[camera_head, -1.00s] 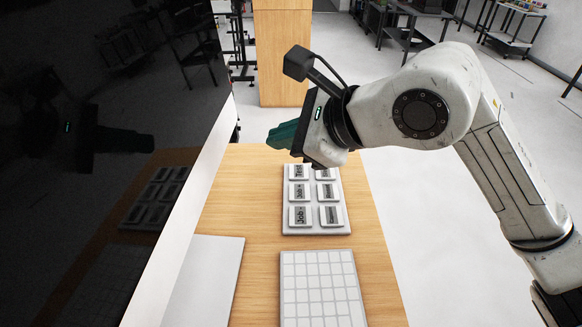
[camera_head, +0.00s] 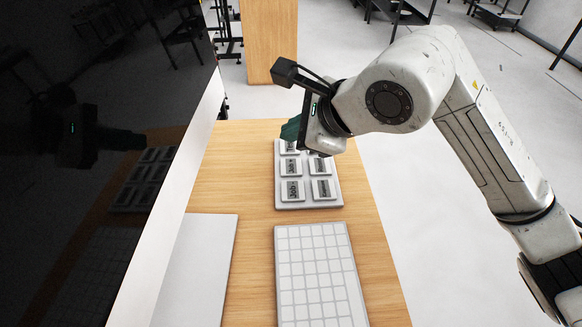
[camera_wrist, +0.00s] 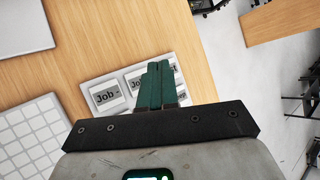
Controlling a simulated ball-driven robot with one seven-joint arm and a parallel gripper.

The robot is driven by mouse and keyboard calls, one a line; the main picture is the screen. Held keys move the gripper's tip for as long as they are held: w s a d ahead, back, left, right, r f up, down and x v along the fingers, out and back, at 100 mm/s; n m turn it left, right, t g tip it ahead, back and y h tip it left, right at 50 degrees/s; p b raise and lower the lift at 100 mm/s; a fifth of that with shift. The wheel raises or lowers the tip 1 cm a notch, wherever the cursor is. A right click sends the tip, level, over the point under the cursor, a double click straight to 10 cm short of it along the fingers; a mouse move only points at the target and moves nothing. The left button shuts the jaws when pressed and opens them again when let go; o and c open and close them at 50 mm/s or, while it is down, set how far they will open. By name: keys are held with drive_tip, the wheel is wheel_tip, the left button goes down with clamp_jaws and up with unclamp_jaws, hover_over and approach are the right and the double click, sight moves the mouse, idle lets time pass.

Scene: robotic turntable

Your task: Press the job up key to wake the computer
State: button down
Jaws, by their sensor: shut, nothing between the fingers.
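The key pad (camera_head: 309,205) is a light grey block of several square keys on the wooden table. The job up key, "Job +" (camera_head: 290,167), is the middle one of its left column. In the wrist view this key (camera_wrist: 133,82) is partly hidden behind my fingers. The "Job -" key (camera_head: 292,191) is just nearer and also shows in the wrist view (camera_wrist: 107,94). My gripper (camera_head: 290,129) has green fingers shut together with nothing between them. It is over the pad's far left end, partly covering the "Test" key. Contact cannot be told.
A white keyboard (camera_head: 318,275) lies nearer than the pad, and a white flat panel (camera_head: 203,265) lies to its left. A large dark screen (camera_head: 90,200) stands along the left and reflects my arm. Bare wood (camera_head: 235,165) lies between screen and pad.

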sight(294, 169)
wheel_tip(294, 169, down, 4)
drive_tip(key=shift+r+b, duration=0.1)
drive_tip(key=shift+b, duration=0.95)
drive_tip(key=shift+f+b, duration=0.5)
drive_tip(key=shift+b, duration=0.05)
drive_tip(key=shift+f, duration=0.1)
idle(0.8)
drive_tip(key=shift+f+b, duration=0.3)
drive_tip(key=shift+b, duration=0.4)
drive_tip(key=shift+f+b, duration=0.4)
drive_tip(key=shift+b, duration=0.1)
idle(0.4)
drive_tip(key=shift+r, duration=0.1)
idle(0.3)
drive_tip(key=shift+r, duration=0.75)
